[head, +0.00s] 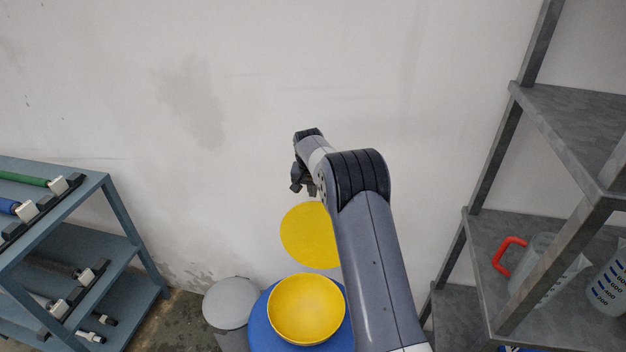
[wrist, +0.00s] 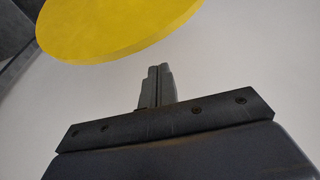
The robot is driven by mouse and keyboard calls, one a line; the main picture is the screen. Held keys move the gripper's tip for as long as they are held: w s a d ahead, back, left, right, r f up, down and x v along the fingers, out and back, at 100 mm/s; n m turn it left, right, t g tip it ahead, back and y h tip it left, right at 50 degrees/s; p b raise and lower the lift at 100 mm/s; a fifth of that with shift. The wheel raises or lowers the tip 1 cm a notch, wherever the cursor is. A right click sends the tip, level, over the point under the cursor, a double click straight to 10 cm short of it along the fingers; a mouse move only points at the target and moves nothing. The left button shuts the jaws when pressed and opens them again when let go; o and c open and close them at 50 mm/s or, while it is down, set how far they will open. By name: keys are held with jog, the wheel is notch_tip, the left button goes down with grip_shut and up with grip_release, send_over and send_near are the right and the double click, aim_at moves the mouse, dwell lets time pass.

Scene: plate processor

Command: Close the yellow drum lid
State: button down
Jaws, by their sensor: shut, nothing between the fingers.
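The yellow lid (head: 309,236) is a flat round disc standing raised behind the drum, in front of the wall. In the wrist view the yellow lid (wrist: 110,25) fills the upper left, beyond my fingertips. Below it in the head view is the blue drum (head: 262,325) with a round yellow bowl-like top (head: 306,309). My gripper (head: 305,188) is above the raised lid in the head view, partly hidden by my own arm. In the wrist view my gripper (wrist: 158,70) shows its two fingers pressed together, with nothing between them and a visible gap to the lid.
A grey round-topped bin (head: 228,304) stands left of the drum. A blue-grey rack (head: 120,220) with tools is at the left. A grey metal shelf (head: 560,110) with a red-handled jug (head: 532,265) is at the right. The wall is close behind.

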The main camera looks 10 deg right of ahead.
jog(key=shift+s+a+r, duration=0.15)
jog(key=shift+s+a, duration=0.05)
jog(key=shift+s, duration=0.35)
jog(key=shift+s+a+p, duration=0.25)
jog(key=shift+s+p, duration=0.1)
jog(key=shift+s, duration=0.35)
